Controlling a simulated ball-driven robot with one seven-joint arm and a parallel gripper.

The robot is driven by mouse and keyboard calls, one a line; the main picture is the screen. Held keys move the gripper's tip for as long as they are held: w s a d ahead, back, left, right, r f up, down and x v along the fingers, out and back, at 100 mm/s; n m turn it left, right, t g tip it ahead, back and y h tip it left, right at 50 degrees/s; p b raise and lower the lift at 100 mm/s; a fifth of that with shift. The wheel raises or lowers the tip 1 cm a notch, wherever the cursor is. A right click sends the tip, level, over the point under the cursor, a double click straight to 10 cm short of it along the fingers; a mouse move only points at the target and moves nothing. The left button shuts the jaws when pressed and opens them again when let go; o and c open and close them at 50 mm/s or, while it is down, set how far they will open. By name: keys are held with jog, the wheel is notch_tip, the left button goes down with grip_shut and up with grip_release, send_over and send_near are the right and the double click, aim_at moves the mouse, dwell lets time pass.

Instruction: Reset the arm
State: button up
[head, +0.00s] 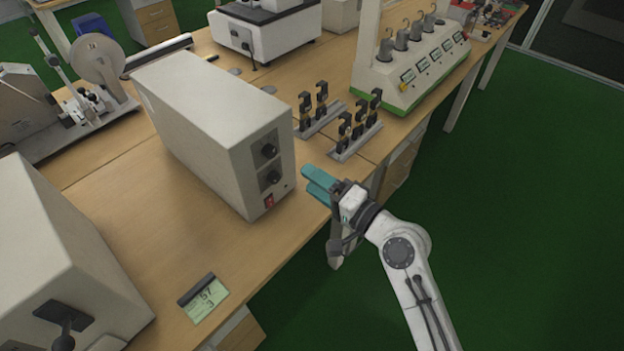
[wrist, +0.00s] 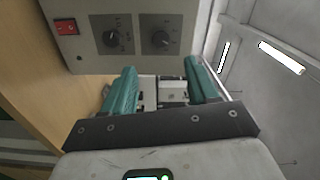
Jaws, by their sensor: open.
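My gripper (head: 318,184) is at the table's front edge in the head view, just right of a large grey box with knobs (head: 212,128). Its teal fingers point left toward the box. In the wrist view my gripper (wrist: 163,88) shows its two teal fingers spread apart, with nothing held between them. The grey box's front panel (wrist: 90,58), with a red switch and two dials, shows beyond the fingers. I cannot tell the exact gap between fingertips and box.
The wooden table (head: 130,215) holds black clamps on rails (head: 345,150), a white tester with weights (head: 420,70), another grey box (head: 60,260) at the lower left and a small display (head: 205,300). Green floor (head: 520,220) lies open at right.

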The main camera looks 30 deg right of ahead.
dwell(0.3)
jog(key=s+a+f+n+g, duration=0.2)
jog(key=s+f+n+g, duration=0.35)
jog(key=f, duration=0.25)
jog(key=s+d+f+n+g+h, duration=0.2)
jog(key=s+g, duration=0.1)
jog(key=s, duration=0.4)
jog(key=s+d+f+n+g+h, duration=0.2)
jog(key=s+f+g, duration=0.1)
jog(key=s, duration=0.5)
jog(key=s+d+f+n+g+h, duration=0.1)
jog(key=s+d+f+n+g, duration=0.1)
jog(key=s, duration=0.5)
jog(key=f+g, duration=0.1)
jog(key=g, duration=0.1)
jog(key=shift+s+d+g+h, duration=0.2)
jog(key=shift+s+g+h, duration=0.05)
jog(key=shift+g+h, duration=0.15)
jog(key=shift+w, duration=0.1)
